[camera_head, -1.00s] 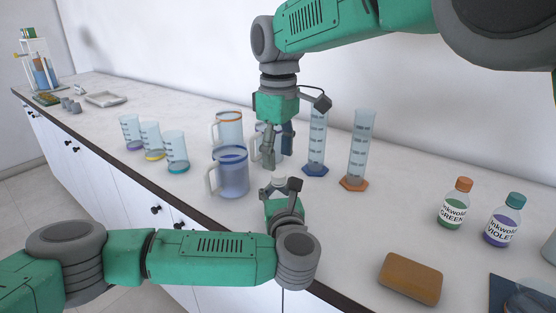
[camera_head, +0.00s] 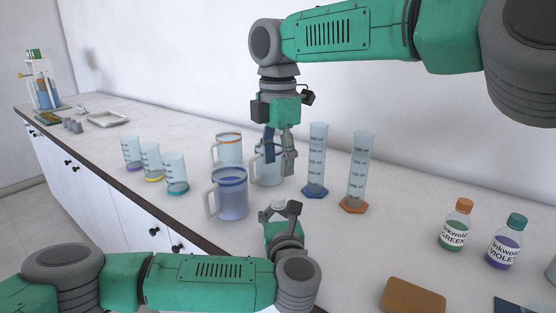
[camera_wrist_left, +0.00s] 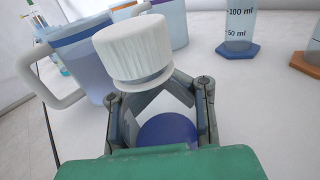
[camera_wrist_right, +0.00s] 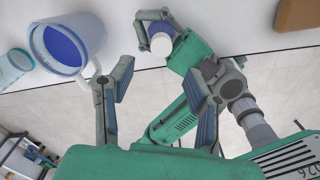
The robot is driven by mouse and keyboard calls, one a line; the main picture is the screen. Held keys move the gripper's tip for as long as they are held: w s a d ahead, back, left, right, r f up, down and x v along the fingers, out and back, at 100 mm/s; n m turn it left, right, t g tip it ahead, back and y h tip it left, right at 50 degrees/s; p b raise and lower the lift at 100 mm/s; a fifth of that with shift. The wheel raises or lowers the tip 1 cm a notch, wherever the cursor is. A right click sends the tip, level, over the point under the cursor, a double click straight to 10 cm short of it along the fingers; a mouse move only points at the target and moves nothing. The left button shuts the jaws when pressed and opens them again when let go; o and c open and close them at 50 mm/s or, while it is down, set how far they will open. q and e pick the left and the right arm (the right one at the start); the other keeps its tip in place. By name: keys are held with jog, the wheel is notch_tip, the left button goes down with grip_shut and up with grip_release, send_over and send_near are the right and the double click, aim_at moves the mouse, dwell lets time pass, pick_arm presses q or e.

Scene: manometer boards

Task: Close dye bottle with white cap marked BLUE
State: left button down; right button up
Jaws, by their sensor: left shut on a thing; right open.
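The dye bottle (camera_wrist_left: 165,120) is held upright in my left gripper (camera_head: 283,215), which is shut around its body. Its white cap (camera_wrist_left: 133,47) sits on the neck, with a white ring showing below it; I cannot tell how tight it is. The cap also shows in the right wrist view (camera_wrist_right: 161,43). The label is mostly hidden, with a blue-violet round patch visible. My right gripper (camera_head: 280,165) points down above the bottle, open and empty, its fingers apart from the cap.
A blue-filled jug (camera_head: 231,195) stands left of the bottle, with more jugs behind. Measuring cylinders (camera_head: 316,160) stand to the right. GREEN (camera_head: 455,228) and VIOLET (camera_head: 504,245) bottles and a brown block (camera_head: 412,297) are at the right. Beakers (camera_head: 176,172) stand left.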

aim_at(278, 196)
jog(key=shift+f, duration=4.05)
grip_shut()
